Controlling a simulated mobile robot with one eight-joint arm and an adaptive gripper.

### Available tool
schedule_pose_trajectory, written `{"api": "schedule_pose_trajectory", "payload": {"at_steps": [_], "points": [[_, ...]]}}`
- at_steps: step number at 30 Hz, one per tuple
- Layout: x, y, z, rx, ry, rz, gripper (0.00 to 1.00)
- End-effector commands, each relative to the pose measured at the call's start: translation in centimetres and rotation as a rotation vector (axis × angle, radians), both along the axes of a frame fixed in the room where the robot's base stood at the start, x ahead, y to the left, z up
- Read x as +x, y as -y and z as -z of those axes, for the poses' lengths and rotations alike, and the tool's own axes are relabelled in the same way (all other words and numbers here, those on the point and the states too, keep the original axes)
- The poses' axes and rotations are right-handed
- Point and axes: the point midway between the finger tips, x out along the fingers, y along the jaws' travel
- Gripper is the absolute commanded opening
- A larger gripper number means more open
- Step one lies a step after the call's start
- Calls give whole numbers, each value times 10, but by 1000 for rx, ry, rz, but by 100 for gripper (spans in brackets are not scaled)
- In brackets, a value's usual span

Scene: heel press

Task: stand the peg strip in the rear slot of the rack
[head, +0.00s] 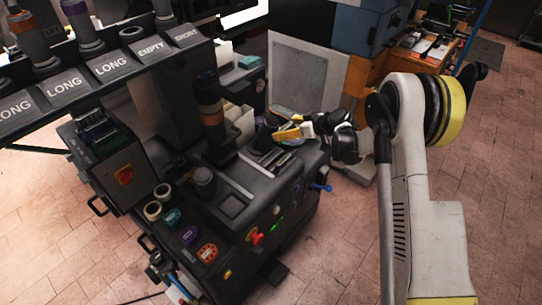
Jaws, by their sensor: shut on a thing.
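My gripper (305,128) is at the right end of the dark machine's top, reaching in from the right. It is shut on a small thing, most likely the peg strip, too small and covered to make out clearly. A yellow-orange piece (288,133) shows at the fingertips; I cannot tell whether it belongs to the gripper or to the held thing. Just below the gripper, a dark slotted block with pale metallic strips (283,160) lies on the machine top; it may be the rack. Its rear slot cannot be told apart from this view.
The dark machine (235,205) carries an upright column with a brown band (211,115) left of my gripper. A shelf labelled LONG, EMPTY and SHORT (110,65) is at upper left. Floor (470,180) is clear at right.

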Motion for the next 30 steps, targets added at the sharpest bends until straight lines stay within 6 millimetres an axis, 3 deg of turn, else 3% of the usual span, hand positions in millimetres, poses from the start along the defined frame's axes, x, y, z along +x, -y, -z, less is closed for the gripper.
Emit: {"api": "schedule_pose_trajectory", "payload": {"at_steps": [3, 9, 14, 21, 27, 28, 29, 30], "points": [[-17, -26, 23, 1, 0, -2, 50], [-34, -53, 40, 1, 1, 0, 50], [-36, -58, 46, 1, 0, 2, 50], [-36, -57, 82, 0, 0, 3, 48], [-37, -57, 82, -2, -1, 2, 48], [-36, -57, 82, -2, 0, 2, 93], [-36, -57, 82, -2, -1, 2, 100], [-36, -57, 82, -1, 0, 2, 100]]}}
